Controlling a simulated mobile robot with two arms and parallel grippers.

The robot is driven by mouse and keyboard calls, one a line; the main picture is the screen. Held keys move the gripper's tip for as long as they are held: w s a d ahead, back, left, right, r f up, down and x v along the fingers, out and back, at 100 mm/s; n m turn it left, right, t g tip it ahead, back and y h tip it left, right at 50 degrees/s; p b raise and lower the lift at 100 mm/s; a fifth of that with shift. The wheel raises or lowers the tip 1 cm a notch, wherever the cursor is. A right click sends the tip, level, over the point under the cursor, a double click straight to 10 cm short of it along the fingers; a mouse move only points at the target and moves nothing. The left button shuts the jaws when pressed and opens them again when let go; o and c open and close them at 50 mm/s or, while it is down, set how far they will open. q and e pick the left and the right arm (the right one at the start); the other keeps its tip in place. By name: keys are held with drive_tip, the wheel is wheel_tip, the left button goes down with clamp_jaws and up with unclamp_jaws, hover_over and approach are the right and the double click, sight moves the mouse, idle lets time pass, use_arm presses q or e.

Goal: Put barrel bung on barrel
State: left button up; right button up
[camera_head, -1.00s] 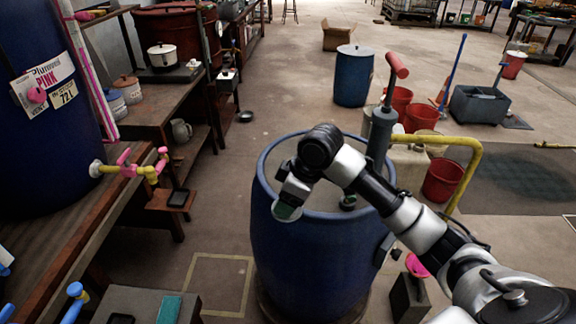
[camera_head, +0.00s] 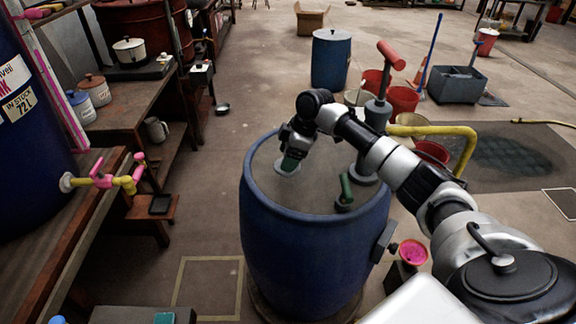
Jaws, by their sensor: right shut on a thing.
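The big blue barrel (camera_head: 305,245) stands upright in the middle, with a grey top (camera_head: 315,206) inside its rim. My right gripper (camera_head: 292,160) comes in from the right and points down over the left back part of that top. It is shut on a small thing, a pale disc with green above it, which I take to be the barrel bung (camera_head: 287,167). The gripper hides much of it. I cannot tell whether the bung touches the top or where the hole is. My left gripper is not in view.
A green-handled fitting (camera_head: 345,188) and a grey pump with a red handle (camera_head: 380,105) stand on the barrel's right side. A yellow pipe (camera_head: 440,131) bends behind it. A wooden bench (camera_head: 75,215) is at left. The floor between bench and barrel is mostly clear.

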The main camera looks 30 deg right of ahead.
wheel_tip(320, 180, down, 4)
drive_tip(key=shift+r, duration=0.2)
drive_tip(key=o, duration=1.2)
drive_tip(key=v, duration=0.7)
drive_tip(key=shift+r, duration=0.3)
